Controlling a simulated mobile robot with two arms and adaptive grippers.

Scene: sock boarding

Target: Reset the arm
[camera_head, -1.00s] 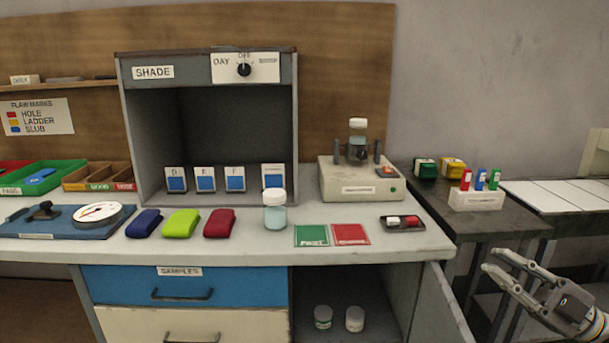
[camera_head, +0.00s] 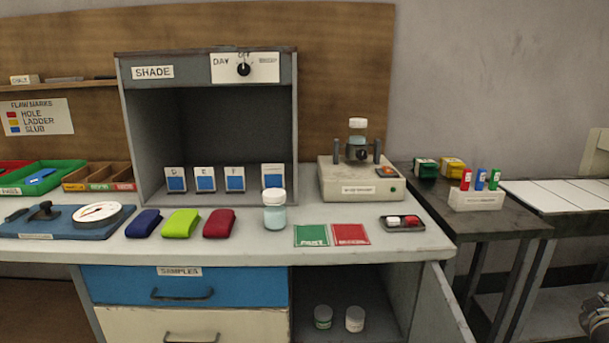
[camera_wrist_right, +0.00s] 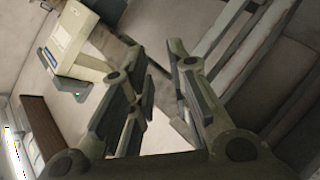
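My right gripper shows in the right wrist view (camera_wrist_right: 155,70). Its two fingers are spread apart, with nothing between them. In the head view only a small part of my right arm (camera_head: 597,318) shows at the lower right edge, clear of the bench and the open cabinet door. My left gripper is in neither view.
The bench (camera_head: 270,250) holds a shade box (camera_head: 140,130), folded blue, green and red cloths, a white-capped jar (camera_head: 274,212), a tester (camera_head: 345,190) and a small tray (camera_head: 402,223). An open cabinet door (camera_head: 440,310) juts out at the right. A dark side table (camera_head: 490,225) stands beyond.

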